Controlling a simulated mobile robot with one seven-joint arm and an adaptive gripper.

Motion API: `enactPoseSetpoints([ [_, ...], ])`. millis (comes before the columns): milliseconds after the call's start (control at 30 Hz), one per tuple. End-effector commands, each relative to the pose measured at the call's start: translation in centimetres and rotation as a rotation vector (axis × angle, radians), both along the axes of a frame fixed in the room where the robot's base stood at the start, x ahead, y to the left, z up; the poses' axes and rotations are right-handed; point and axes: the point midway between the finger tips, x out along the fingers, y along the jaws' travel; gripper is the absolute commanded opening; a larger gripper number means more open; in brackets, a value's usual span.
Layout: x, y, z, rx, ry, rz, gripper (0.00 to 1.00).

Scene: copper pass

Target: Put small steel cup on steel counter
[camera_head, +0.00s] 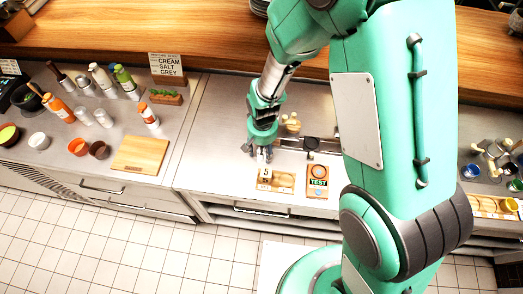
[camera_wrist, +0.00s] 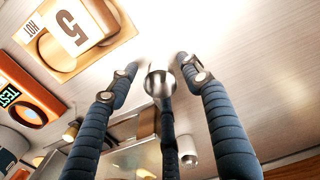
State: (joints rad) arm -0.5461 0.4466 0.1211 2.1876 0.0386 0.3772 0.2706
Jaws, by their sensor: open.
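My gripper (camera_head: 262,152) hangs low over the middle steel counter (camera_head: 215,140), behind the tray with the "5" card. In the wrist view my gripper (camera_wrist: 158,78) shows three dark ribbed fingers spread apart. A small steel cup (camera_wrist: 160,80) sits between the fingertips, close to the tip of the middle finger, over the pale steel counter (camera_wrist: 240,70). The fingers are open and not closed around it. I cannot tell whether the cup touches the middle finger or rests fully on the counter. In the head view I cannot make out the cup at the gripper.
A wooden tray (camera_head: 283,181) with a "5" card (camera_head: 266,172) and an orange TEST device (camera_head: 318,181) lie at the counter's front. A cutting board (camera_head: 140,155), bottles and cups stand on the left. A white cylinder (camera_wrist: 187,152) stands beyond the fingers.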

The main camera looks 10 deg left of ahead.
Motion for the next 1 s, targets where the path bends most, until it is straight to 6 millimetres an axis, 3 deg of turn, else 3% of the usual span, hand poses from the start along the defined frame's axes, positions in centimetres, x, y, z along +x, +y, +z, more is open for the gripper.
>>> enactPoseSetpoints([
  [367,0.1,0.0,2.7,0.001,-0.002,0.0,0.49],
  [1000,0.0,-0.2,11.2,0.001,-0.002,0.0,0.49],
])
